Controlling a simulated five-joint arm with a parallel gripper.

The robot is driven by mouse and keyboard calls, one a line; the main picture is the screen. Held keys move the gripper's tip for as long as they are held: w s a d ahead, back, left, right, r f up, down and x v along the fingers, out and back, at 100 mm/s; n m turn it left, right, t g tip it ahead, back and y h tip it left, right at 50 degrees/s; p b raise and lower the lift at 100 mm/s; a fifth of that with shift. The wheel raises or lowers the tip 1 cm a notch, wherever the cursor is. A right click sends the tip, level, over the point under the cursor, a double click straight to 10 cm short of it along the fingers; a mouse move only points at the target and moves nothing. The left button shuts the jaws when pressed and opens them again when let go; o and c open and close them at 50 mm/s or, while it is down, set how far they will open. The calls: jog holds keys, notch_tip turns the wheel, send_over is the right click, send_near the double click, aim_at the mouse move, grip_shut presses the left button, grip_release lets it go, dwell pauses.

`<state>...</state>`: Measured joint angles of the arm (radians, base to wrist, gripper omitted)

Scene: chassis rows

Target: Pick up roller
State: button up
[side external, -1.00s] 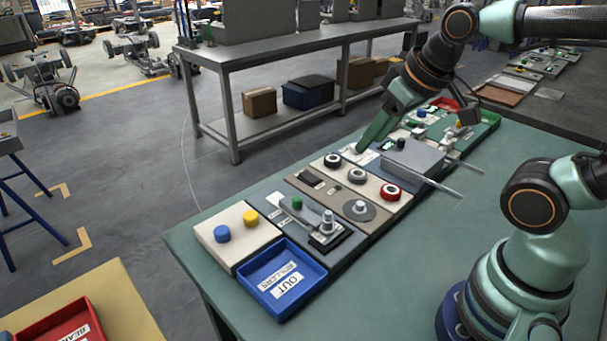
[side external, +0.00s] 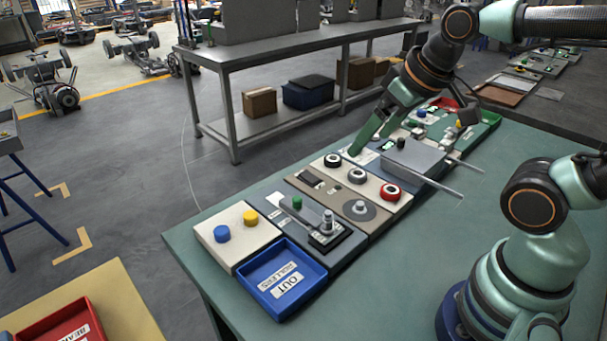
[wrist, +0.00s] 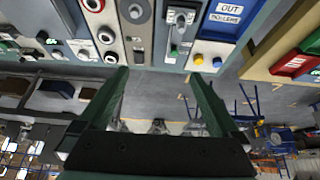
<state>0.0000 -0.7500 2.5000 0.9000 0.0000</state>
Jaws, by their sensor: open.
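My gripper (side external: 374,138) is open and empty, with its green fingers above the far part of the panel row in the side view. In the wrist view my gripper (wrist: 158,75) shows two fingers spread wide with only floor between them. I cannot tell for certain which part is the roller.
A white panel with a blue button (side external: 222,233) and a yellow button (side external: 250,217) is beside the tray. A grey box (side external: 412,160) with projecting rods stands right of the gripper. The green table (side external: 400,270) is clear at the front.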

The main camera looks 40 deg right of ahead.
jog(key=m+g, duration=0.6)
jog(key=m, duration=1.4)
send_over(333, 154)
jog(key=s+a, duration=0.1)
jog(key=a, duration=0.1)
notch_tip(333, 154, down, 10)
jog(key=f, duration=1.1)
jog(key=shift+s+d+f, duration=0.1)
jog(key=shift+s+d, duration=0.1)
jog(key=c, duration=1.4)
jog(key=shift+c, duration=0.2)
